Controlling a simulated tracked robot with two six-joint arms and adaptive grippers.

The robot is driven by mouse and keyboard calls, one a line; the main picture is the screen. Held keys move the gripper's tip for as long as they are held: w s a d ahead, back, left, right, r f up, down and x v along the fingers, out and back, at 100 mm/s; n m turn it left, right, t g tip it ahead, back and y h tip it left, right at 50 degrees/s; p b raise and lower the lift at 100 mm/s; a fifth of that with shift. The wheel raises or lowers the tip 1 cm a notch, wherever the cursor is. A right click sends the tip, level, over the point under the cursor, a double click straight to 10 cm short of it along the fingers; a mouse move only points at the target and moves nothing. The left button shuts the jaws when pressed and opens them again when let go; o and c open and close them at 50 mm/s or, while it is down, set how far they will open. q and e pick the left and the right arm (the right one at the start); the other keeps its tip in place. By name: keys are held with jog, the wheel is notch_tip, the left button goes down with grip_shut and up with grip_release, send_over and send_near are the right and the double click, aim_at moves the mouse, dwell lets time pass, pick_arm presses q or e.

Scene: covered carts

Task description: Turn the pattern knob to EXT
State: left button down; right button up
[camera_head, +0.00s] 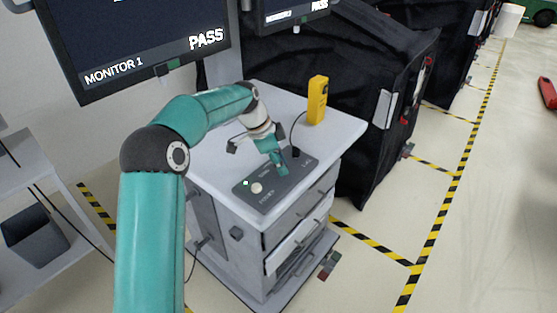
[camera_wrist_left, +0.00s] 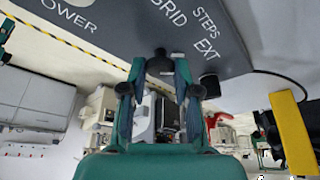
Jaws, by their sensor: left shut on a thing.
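The control panel (camera_head: 268,190) lies on top of the grey cart, with a green light and a pale round button on its left part. My left gripper (camera_head: 281,168) reaches down onto the panel's right part. In the left wrist view, the dark pattern knob (camera_wrist_left: 158,65) sits between the fingertips of my left gripper (camera_wrist_left: 160,70), which is shut on it. The labels GRID, STEPS and EXT show on the panel (camera_wrist_left: 110,22) beside it. The knob's pointer cannot be made out, and in the head view the gripper hides the knob. My right gripper is not in view.
A black plug (camera_head: 295,152) with a cable stands near the gripper at the panel's far edge. A yellow handheld meter (camera_head: 317,100) stands at the back of the cart top (camera_head: 345,128). Monitors hang above left; black covered carts (camera_head: 345,75) stand behind. The floor at right is mostly clear.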

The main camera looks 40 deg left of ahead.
pick_arm(q)
jog(key=shift+a, duration=0.1)
dwell(0.3)
jog(key=c, duration=0.8)
grip_release()
jog(key=shift+c, duration=0.2)
jog(key=v, duration=1.1)
jog(key=shift+r, duration=0.4)
